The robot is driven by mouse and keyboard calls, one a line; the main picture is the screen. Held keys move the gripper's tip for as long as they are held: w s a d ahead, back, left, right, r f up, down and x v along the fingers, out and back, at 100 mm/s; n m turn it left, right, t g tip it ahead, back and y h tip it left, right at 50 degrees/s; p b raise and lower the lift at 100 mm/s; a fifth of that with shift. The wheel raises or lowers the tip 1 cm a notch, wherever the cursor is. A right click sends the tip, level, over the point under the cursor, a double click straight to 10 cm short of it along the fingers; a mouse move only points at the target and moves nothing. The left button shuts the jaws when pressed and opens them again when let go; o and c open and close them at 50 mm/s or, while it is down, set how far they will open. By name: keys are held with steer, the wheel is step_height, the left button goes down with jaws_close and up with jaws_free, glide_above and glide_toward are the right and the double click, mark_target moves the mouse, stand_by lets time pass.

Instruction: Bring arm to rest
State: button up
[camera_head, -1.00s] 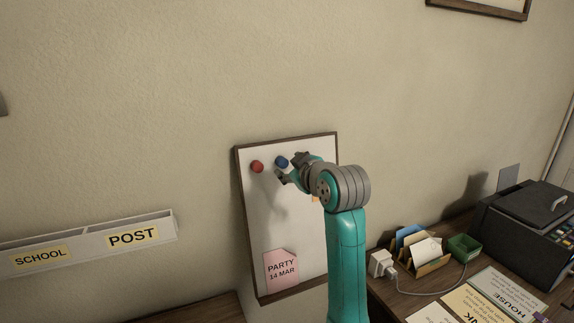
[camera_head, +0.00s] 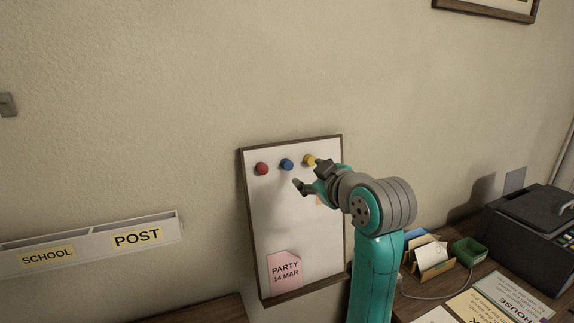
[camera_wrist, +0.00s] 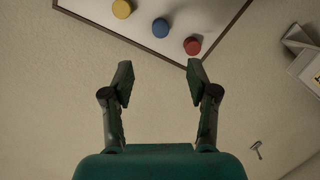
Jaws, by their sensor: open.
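My gripper (camera_head: 309,175) is in front of the whiteboard on the wall in the head view, its jaws apart and nothing between them. My teal arm rises from the bottom of that view and partly hides the board's right side. In the wrist view my gripper (camera_wrist: 158,82) shows two dark, spread fingers with plain wall between them. The whiteboard (camera_head: 268,225) has a dark wooden frame. Its corner also shows at the top of the wrist view (camera_wrist: 140,28).
Red (camera_head: 262,168), blue (camera_head: 287,164) and yellow (camera_head: 310,160) magnets sit along the board's top. A pink PARTY card (camera_head: 285,271) is low on it. A wall rack (camera_head: 90,245) reads SCHOOL and POST. A desk at right holds a letter holder (camera_head: 432,262), green box (camera_head: 468,250) and black machine (camera_head: 530,225).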

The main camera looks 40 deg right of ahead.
steer(key=shift+f, duration=0.1)
stand_by(0.3)
steer(key=a+f+m+y, duration=0.1)
steer(key=a+f, duration=0.2)
steer(key=f, duration=0.5)
steer(key=a+f, duration=0.3)
steer(key=f, duration=0.5)
steer(key=s+a+f+m, duration=0.1)
steer(key=s+a+f, duration=0.35)
steer(key=f, duration=0.25)
steer(key=s+a+f+m, duration=0.1)
steer(key=s+a+f, duration=0.35)
steer(key=f, duration=0.25)
steer(key=s+a+f+y, duration=0.1)
steer(key=s+a+f, duration=0.15)
steer(key=s, duration=0.45)
steer(key=s+a+f+y, duration=0.1)
steer(key=s+a+f, duration=0.1)
steer(key=s+f, duration=0.35)
steer(key=s+a+r, duration=0.1)
steer(key=s+a, duration=0.1)
steer(key=s, duration=0.7)
steer(key=s+a+r+y, duration=0.1)
steer(key=s+a+r, duration=0.1)
steer(key=s, duration=0.7)
steer(key=shift+s, duration=0.25)
